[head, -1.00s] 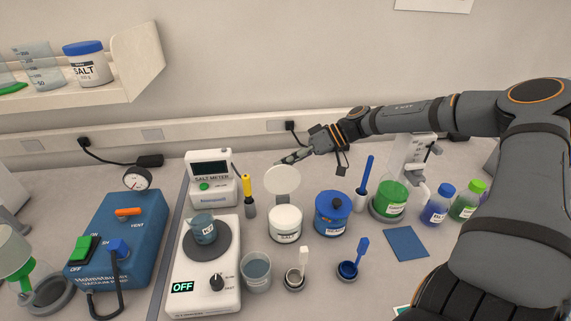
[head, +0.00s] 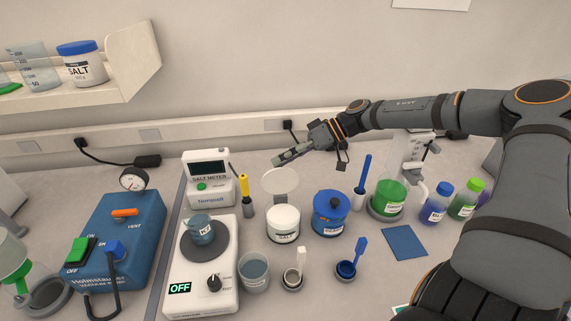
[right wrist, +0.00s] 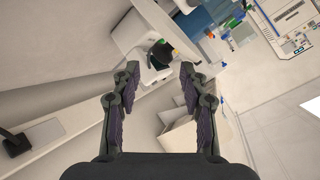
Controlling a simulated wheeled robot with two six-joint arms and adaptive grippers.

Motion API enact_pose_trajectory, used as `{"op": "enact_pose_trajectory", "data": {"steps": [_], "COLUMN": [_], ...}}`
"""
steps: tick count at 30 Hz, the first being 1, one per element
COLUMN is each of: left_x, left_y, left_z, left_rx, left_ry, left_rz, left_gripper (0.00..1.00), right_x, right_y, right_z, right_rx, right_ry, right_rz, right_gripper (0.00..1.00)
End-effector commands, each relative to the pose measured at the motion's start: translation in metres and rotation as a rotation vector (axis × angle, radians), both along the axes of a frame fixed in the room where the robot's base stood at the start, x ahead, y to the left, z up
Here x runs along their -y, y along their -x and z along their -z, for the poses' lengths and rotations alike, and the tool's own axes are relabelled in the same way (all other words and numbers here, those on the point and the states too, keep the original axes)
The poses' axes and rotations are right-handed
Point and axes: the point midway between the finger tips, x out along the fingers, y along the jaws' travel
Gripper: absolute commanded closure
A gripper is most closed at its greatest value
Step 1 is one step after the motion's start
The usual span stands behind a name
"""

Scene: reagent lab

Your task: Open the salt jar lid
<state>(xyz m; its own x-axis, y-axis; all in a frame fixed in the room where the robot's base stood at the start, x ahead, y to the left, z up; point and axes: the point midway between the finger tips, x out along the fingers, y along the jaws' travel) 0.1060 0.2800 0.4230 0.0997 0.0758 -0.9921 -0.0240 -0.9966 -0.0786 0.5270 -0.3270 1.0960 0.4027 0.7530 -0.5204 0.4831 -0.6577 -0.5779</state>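The white salt jar (head: 283,224) stands upright on the bench in the head view, right of the scale. Its round white lid (head: 281,186) stands tilted up behind the jar's mouth, so the jar looks open. My right gripper (head: 284,158) is above and behind the lid, apart from it, pointing left. In the right wrist view the two fingers of my right gripper (right wrist: 160,85) are spread with nothing held between them. My left gripper is in neither view.
A blue jar (head: 330,213) stands right of the salt jar. A glass beaker (head: 254,273) and a small dish with a white spoon (head: 293,279) stand in front. The salt meter (head: 208,180) and a yellow-handled tool (head: 245,195) are to the left.

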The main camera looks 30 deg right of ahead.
Motion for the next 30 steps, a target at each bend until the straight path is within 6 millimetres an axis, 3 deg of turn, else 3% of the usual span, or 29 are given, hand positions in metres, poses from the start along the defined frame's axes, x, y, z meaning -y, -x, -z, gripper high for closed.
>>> {"op": "enact_pose_trajectory", "data": {"steps": [6, 12, 30], "left_x": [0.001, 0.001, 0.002], "left_y": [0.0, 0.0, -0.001], "left_z": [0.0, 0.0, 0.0], "left_rx": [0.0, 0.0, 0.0], "left_ry": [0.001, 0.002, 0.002], "left_rz": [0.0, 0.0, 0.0], "left_gripper": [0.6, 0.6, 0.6], "right_x": [0.0, 0.0, 0.0], "right_y": [0.0, 0.0, 0.0], "right_z": [-0.051, -0.077, -0.081], "right_rx": [0.006, 0.001, 0.0], "right_ry": [0.001, 0.002, 0.001], "right_rz": [0.0, 0.001, 0.001], "right_gripper": [0.56, 0.56, 0.56]}}
